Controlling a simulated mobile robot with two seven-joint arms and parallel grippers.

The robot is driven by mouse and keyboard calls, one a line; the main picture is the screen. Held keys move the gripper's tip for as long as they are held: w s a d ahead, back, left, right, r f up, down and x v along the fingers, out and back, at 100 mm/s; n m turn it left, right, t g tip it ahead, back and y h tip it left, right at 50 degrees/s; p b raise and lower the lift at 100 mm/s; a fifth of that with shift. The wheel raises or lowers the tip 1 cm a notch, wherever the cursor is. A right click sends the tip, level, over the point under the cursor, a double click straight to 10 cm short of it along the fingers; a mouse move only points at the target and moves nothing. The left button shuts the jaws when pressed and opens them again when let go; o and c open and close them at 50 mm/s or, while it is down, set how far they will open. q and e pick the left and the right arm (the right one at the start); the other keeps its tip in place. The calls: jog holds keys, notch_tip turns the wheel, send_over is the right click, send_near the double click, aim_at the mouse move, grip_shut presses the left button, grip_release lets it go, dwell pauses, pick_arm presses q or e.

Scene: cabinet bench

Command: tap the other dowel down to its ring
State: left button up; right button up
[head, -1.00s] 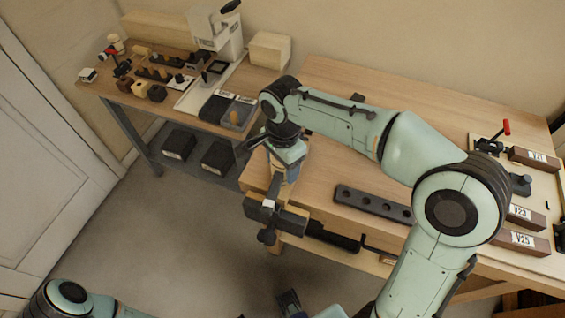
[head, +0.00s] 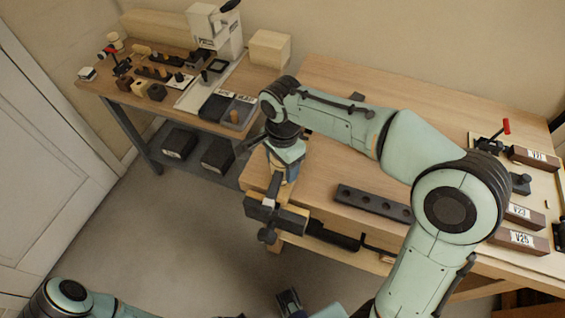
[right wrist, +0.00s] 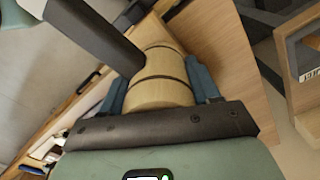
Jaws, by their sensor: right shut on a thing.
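My right gripper (head: 282,176) is over the vise (head: 276,216) at the left corner of the bench. In the right wrist view its blue fingers (right wrist: 160,95) are shut on a pale wooden cylinder (right wrist: 160,92) with dark bands. A dark bar (right wrist: 92,32) meets the cylinder's side, so it looks like a mallet head with its handle. A light wooden piece (head: 258,186) shows at the vise, partly hidden by the gripper. I cannot make out a dowel or its ring there. A dark part at the bottom edge seems to be my left gripper (head: 290,302); its jaws are unclear.
A dark strip with holes (head: 372,203) lies on the bench, right of the vise. Labelled blocks (head: 522,239) and a red-handled clamp (head: 495,135) are at the right. A side table (head: 130,98) at the back left holds a press (head: 215,35), trays and small parts. The bench's back middle is mostly clear.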

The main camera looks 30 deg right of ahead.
jog(key=shift+r+p, duration=0.4)
jog(key=shift+r, duration=0.1)
notch_tip(320, 180, up, 4)
jog(key=p, duration=0.3)
jog(key=shift+r, duration=0.1)
pick_arm(q)
jog(key=r, duration=0.1)
jog(key=w+r, duration=0.1)
jog(key=r, duration=0.2)
jog(key=shift+w, duration=0.35)
